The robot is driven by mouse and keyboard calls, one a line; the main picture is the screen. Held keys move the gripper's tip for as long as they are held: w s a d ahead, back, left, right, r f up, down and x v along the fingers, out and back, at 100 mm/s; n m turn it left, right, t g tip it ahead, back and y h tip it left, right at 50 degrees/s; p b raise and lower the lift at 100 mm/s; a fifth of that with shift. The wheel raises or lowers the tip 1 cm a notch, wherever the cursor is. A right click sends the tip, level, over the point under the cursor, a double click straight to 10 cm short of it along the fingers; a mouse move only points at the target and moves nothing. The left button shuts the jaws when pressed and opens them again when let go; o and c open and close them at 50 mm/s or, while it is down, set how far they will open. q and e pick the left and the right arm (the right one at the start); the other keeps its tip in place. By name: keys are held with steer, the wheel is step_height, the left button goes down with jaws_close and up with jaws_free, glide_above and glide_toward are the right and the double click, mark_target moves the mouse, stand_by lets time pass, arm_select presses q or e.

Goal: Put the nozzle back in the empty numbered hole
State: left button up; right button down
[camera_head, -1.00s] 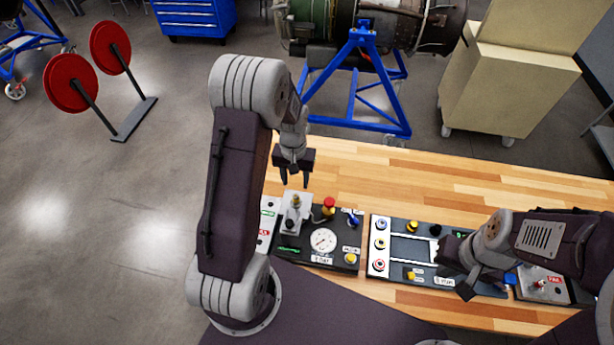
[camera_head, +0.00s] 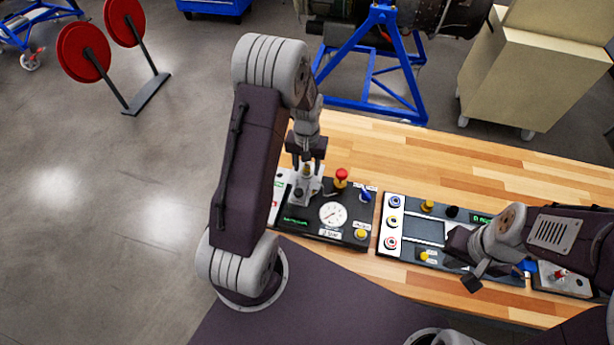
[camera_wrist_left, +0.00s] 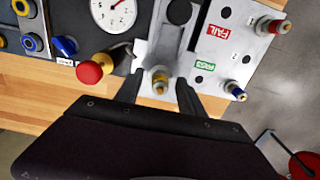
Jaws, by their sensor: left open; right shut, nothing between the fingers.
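A brass-yellow nozzle (camera_wrist_left: 160,82) stands upright in a grey metal fixture (camera_head: 302,190) on the black gauge panel (camera_head: 295,222). My left gripper (camera_head: 306,168) is open and pointing down just over it. In the left wrist view, the left gripper's fingers (camera_wrist_left: 158,92) are on either side of the nozzle, and I cannot tell whether they touch it. My right gripper (camera_head: 472,280) is shut and empty, over the front of the middle panel (camera_head: 390,251). No numbered hole can be read clearly.
A red knob (camera_wrist_left: 90,72) stands close beside the left gripper. A PASS/FAIL plate (camera_wrist_left: 240,50) carries red-tipped and blue-tipped fittings. Another plate (camera_head: 565,281) lies at the right. The wooden bench (camera_head: 440,165) is clear behind the panels.

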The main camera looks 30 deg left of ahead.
arm_select(q)
steer(key=shift+s, duration=0.15)
steer(key=shift+w+f, duration=0.15)
steer(key=shift+w, duration=0.3)
steer(key=shift+s+a+p, duration=0.1)
steer(key=shift+s+p, duration=0.2)
steer(key=shift+w, duration=0.15)
jaws_close()
stand_by(1.0)
